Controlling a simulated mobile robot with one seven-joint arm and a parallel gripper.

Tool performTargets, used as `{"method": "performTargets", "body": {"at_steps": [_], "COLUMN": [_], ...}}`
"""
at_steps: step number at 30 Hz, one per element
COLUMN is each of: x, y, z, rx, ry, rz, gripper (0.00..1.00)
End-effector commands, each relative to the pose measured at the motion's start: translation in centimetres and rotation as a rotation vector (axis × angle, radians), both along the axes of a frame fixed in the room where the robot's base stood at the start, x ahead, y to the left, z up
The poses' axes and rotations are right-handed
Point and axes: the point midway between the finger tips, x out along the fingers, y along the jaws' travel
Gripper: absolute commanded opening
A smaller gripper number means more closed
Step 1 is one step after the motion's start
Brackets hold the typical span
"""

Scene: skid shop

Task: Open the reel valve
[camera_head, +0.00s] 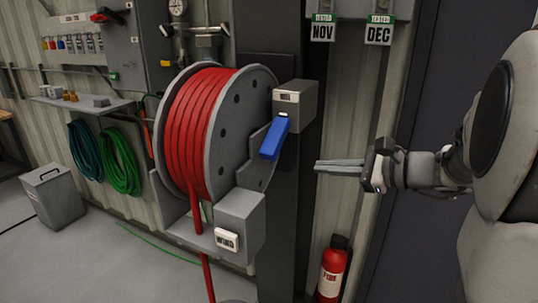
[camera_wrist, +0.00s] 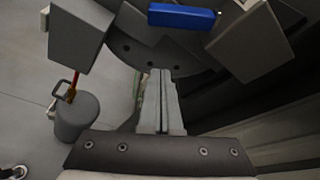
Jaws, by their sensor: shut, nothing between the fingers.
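The reel valve is a grey box (camera_head: 296,107) with a small white label, mounted at the upper right of the hose reel. Its blue lever (camera_head: 273,139) hangs down and to the left from the box. The lever also shows at the top of the wrist view (camera_wrist: 183,16). The grey reel (camera_head: 249,98) carries a wound red hose (camera_head: 192,130). My gripper (camera_head: 318,166) is to the right of the lever and a little lower, apart from it. Its fingers point left in the head view and are shut together with nothing held. They also show shut in the wrist view (camera_wrist: 161,74).
A grey box labelled WIND (camera_head: 241,222) sits below the reel. A red fire extinguisher (camera_head: 333,268) stands low beside the dark post. NOV and DEC tags (camera_head: 323,31) hang above. Green hoses (camera_head: 119,163) and a grey bin (camera_head: 53,197) are at the left.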

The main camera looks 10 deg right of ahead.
Motion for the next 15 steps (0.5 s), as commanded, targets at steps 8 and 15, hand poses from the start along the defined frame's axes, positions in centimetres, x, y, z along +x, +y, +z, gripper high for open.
{"method": "performTargets", "body": {"at_steps": [8,15], "x": [0.5,3.5], "y": [0.6,3.6], "z": [-0.2,-1.5], "rx": [-0.002,-0.002], "ry": [0.002,0.004], "rz": [0.003,0.007], "gripper": [0.0,0.0]}}
